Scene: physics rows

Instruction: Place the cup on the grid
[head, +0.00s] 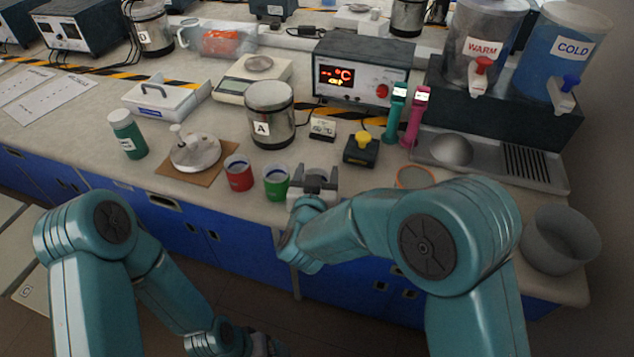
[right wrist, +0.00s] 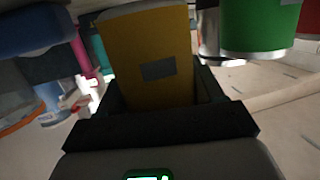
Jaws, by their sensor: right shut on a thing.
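My right gripper (head: 314,187) is at the front of the bench, just right of the green cup (head: 276,182). In the right wrist view it is shut on a yellow cup (right wrist: 150,60) with a grey patch on its side. In the head view the gripper hides this cup. The grid (head: 527,164) is a dark slotted panel in the steel tray at the far right, with nothing standing on it. My left gripper (head: 262,345) is low at the bottom edge, away from the bench; its fingers are not clear.
A red cup (head: 238,173) stands left of the green one. An orange-rimmed cup (head: 415,177) stands behind my right arm. A steel dome (head: 451,149) sits beside the grid. The yellow-knobbed box (head: 361,149), pink stand (head: 414,116) and a grey bowl (head: 561,240) are nearby.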

